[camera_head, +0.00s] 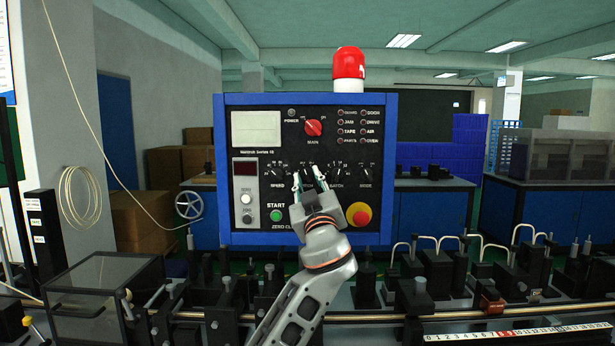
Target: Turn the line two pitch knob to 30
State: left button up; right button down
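The control panel (385,112) is a black face in a blue frame, upright in front of me. A row of small dark knobs with white scale marks runs across its middle, with SPEED, BATCH and MODE labels legible. The pitch knob (308,172) sits between SPEED and BATCH. My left gripper (309,182) is right in front of it, with its two fingers apart, one to each side. The fingers hide most of the label and scale, so the pointer's setting cannot be read. Whether the fingers touch the knob cannot be told. My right gripper is not in view.
A red emergency button (359,215) on yellow sits just right of my gripper. A green start button (277,215) is to the left. A red main switch (313,128) is above. Black machine blocks (440,270) and a ruler strip (520,332) lie below the panel.

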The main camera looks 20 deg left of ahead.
pick_arm(q)
jog(key=shift+w+a, duration=0.1)
jog(key=shift+w, duration=0.1)
jog(key=shift+c, duration=0.4)
grip_shut()
